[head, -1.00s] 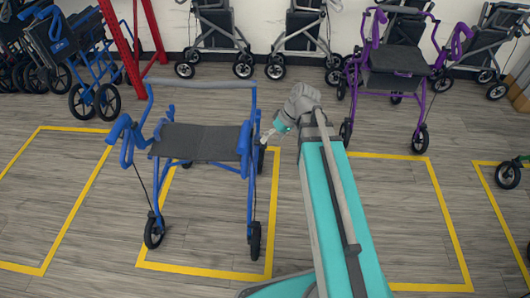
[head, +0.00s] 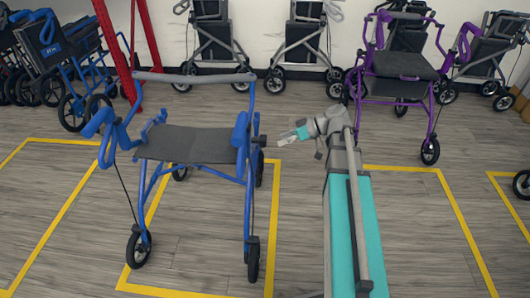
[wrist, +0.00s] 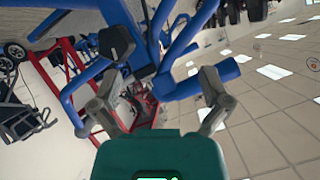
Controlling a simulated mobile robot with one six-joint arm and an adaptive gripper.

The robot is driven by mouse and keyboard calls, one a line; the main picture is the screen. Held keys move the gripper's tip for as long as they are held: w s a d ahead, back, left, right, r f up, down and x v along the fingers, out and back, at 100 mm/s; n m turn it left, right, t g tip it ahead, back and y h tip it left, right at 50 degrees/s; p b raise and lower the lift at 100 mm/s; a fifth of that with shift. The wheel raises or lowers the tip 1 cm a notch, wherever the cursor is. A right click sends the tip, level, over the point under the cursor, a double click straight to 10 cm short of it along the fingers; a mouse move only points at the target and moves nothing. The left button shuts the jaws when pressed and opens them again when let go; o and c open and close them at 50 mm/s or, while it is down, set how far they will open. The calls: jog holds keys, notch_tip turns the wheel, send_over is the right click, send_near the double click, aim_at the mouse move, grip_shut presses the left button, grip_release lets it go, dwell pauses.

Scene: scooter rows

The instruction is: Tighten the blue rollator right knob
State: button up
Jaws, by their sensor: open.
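The blue rollator (head: 190,144) stands upright in the left-middle of the head view, with a dark grey seat and a grey backrest bar. A small dark knob (head: 261,141) shows on the right side of its frame. My gripper (head: 283,138) is open and empty just right of that knob, pointing left at the frame, with a small gap. In the wrist view, my open gripper's two fingers (wrist: 158,85) spread with blue tubes beyond them. A black knob-like part (wrist: 117,42) shows at upper left of the fingers; I cannot tell whether it is the same knob.
A purple rollator (head: 400,65) stands at the back right. Grey rollators (head: 210,40) line the wall.

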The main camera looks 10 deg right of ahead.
aim_at(264, 142)
jog(key=w+d+f+n+t+y+b, duration=0.2)
jog(key=d+b, duration=0.6)
jog(key=b, duration=0.4)
jog(key=shift+d+f+n+t+y, duration=0.3)
jog(key=shift+f+n+t+y, duration=0.2)
jog(key=shift+f+n+y, duration=1)
jog(key=shift+a+f, duration=0.1)
jog(key=shift+f, duration=0.2)
jog(key=shift+f+x, duration=0.15)
jog(key=shift+x, duration=3.25)
jog(key=shift+f+x, duration=0.15)
jog(key=shift+x, duration=3.3)
jog(key=c, duration=1.2)
jog(key=shift+o, duration=0.2)
jog(key=shift+d, duration=0.2)
jog(key=shift+a, duration=0.15)
